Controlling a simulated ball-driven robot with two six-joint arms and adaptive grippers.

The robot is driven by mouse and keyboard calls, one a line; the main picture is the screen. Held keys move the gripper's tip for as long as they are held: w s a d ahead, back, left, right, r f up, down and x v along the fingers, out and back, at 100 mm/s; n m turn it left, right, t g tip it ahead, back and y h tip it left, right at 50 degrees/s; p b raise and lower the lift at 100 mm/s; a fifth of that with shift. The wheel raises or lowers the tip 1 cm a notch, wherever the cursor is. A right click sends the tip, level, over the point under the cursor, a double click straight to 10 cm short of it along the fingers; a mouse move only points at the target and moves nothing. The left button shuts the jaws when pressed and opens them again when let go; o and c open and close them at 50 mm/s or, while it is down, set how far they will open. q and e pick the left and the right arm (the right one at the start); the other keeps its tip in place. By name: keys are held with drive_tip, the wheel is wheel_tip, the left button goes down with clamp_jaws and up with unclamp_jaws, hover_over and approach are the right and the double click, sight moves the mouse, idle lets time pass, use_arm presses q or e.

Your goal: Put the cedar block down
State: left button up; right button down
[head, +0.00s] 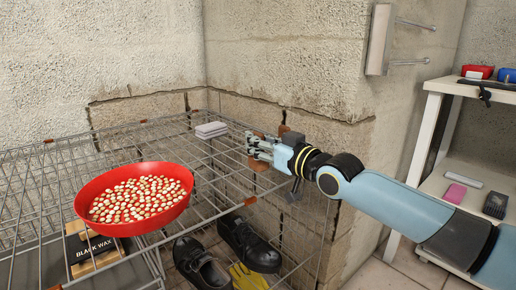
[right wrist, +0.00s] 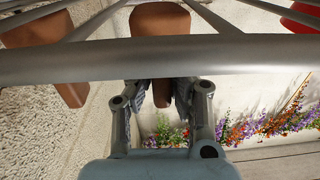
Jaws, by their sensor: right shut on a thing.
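My right gripper (head: 258,149) is at the right end of the wire rack (head: 213,170), its fingers beside the rack's edge. It is shut on a brown cedar block (head: 258,165), which shows just under the fingers and is mostly hidden by them. In the right wrist view, the brown block (right wrist: 162,93) shows between the finger pads, behind a thick grey rail (right wrist: 170,60) that crosses the view. I cannot tell whether the block touches the rack. My left gripper is not in view.
Grey folded cloths (head: 211,129) lie by the back corner. Black shoes (head: 250,243) are below. A white shelf (head: 425,130) stands at right.

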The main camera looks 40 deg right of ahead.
drive_tip(key=shift+f, duration=0.15)
idle(0.3)
drive_tip(key=c, duration=1.3)
unclamp_jaws()
drive_tip(key=shift+o, duration=0.2)
drive_tip(key=shift+s, duration=0.1)
